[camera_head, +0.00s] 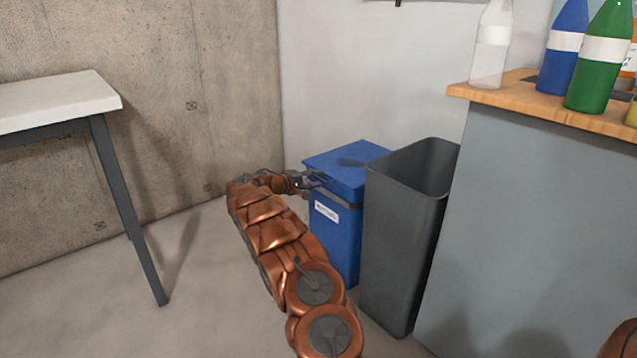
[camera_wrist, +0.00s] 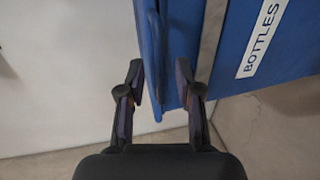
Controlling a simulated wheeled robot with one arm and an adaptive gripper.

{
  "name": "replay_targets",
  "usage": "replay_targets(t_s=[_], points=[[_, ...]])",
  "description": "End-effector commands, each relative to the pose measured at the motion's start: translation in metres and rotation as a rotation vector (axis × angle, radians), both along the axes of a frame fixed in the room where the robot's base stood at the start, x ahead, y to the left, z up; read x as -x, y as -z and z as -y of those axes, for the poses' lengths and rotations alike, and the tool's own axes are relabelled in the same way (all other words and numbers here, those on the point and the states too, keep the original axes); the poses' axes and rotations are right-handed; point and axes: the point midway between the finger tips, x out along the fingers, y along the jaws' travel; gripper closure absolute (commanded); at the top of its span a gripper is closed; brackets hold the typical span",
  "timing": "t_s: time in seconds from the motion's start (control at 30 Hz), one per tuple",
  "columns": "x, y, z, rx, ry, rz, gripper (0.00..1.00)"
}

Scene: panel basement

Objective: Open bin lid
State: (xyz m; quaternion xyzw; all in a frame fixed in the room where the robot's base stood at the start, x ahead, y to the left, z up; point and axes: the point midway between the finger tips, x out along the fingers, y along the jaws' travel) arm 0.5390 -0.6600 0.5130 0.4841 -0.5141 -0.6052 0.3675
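The blue bin (camera_head: 338,238) stands on the floor against the back wall, with a white label on its front. My gripper (camera_head: 312,181) is at the lid's front left edge. In the wrist view the label reads "BOTTLES" on the bin body (camera_wrist: 290,50). There my gripper (camera_wrist: 161,82) is open, its fingers apart on either side of the lid's edge (camera_wrist: 152,45). A narrow gap seems to show at the left finger; contact at the right finger is unclear.
A dark grey open bin (camera_head: 400,240) stands close against the blue bin's right side. A grey counter (camera_head: 530,210) with several bottles is further right. A white table (camera_head: 55,100) stands at the left. The floor between table and bins is clear.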

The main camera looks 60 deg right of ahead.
Motion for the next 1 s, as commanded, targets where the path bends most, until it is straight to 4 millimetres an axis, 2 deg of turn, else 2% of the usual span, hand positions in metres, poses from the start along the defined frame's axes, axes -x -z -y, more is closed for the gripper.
replay_targets(t_s=[0.2, 0.5, 0.8, 1.0], points=[[0.005, 0.004, 0.014, -0.001, 0.002, 0.001, 0.66], [0.005, 0.003, 0.015, 0.000, 0.001, 0.000, 0.67], [0.005, 0.004, 0.015, 0.000, 0.001, 0.000, 0.98], [0.005, 0.004, 0.015, -0.001, 0.001, 0.000, 1.00]])
